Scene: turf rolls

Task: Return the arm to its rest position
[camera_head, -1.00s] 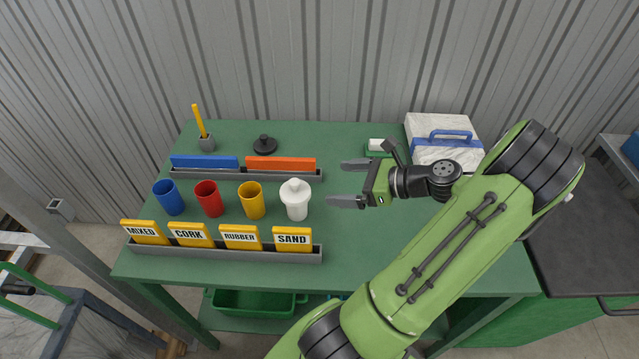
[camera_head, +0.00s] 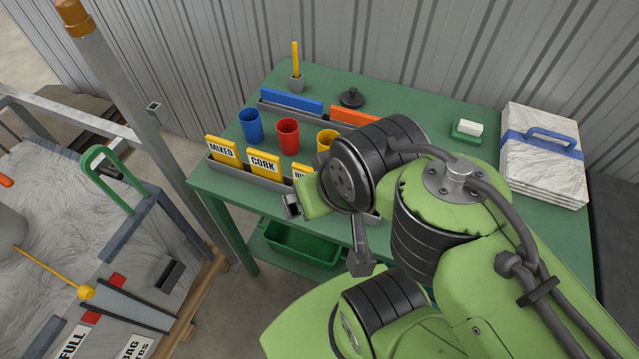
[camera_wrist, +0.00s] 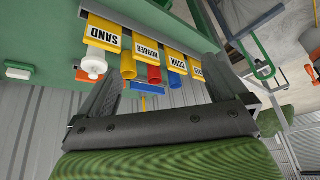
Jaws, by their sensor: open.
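In the head view my arm is folded back over the front of the table. My gripper (camera_head: 325,235) is low and partly hidden by my wrist, in front of the label cards and apart from them. The wrist view shows the two fingers of my gripper (camera_wrist: 158,66) wide apart, with nothing held between them. Past the fingers are the label cards, the cups and a lidded white cup (camera_wrist: 94,64). The lidded white cup is hidden behind my arm in the head view.
A grey post (camera_head: 135,120) and a cart with a green handle (camera_head: 105,170) stand left.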

